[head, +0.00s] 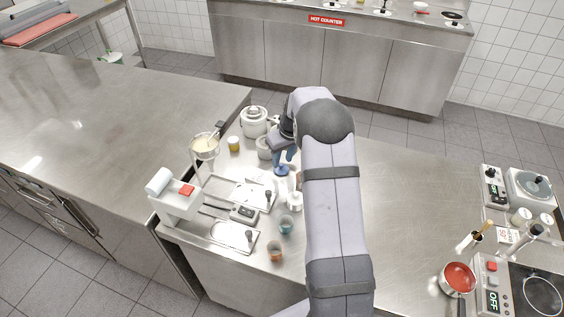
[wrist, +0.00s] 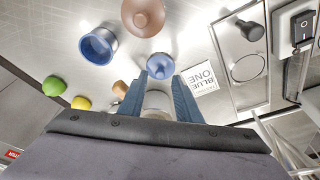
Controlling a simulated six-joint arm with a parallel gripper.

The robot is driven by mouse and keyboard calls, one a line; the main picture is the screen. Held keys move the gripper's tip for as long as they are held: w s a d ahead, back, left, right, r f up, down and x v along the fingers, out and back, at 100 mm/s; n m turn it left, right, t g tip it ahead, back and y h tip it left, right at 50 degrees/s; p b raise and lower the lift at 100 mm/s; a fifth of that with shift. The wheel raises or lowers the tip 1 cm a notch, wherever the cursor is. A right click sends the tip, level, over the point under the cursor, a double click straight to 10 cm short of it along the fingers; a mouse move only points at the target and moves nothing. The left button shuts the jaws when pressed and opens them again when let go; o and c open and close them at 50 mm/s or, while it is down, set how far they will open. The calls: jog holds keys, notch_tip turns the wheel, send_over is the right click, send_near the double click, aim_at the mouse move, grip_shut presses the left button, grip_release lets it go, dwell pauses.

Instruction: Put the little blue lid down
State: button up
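The little blue lid (wrist: 160,66) shows just past my fingertips in the wrist view, flat, with its knob facing the camera. In the head view the lid (head: 282,171) is right below my gripper (head: 283,158), low over the steel counter. In the wrist view the two blue fingers of my gripper (wrist: 160,78) stand well apart, about a lid's width, one on each side. They are not closed on the knob. Whether a fingertip touches the rim is hard to tell. A white card reading "BLUE ONE" (wrist: 201,82) lies beside the lid.
An open blue pot (wrist: 98,46) and a terracotta knobbed piece (wrist: 143,18) are close by. Green (wrist: 54,87) and yellow (wrist: 81,102) pieces lie to the left. A metal tray (head: 232,248) and a white pot (head: 254,122) also stand there.

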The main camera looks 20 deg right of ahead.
jog(key=b+v, duration=0.2)
jog(key=v, duration=0.8)
jog(key=shift+s, duration=0.1)
jog(key=s+a+f+g, duration=0.1)
jog(key=s+a+f, duration=0.1)
jog(key=s+a, duration=0.3)
jog(key=s+a+f+g, duration=0.1)
jog(key=s+a, duration=0.5)
jog(key=s, duration=0.8)
jog(key=s+a+f+m+g, duration=0.1)
jog(key=s+a+f, duration=0.3)
jog(key=s, duration=0.6)
jog(key=shift+s+a, duration=0.15)
jog(key=shift+a, duration=0.85)
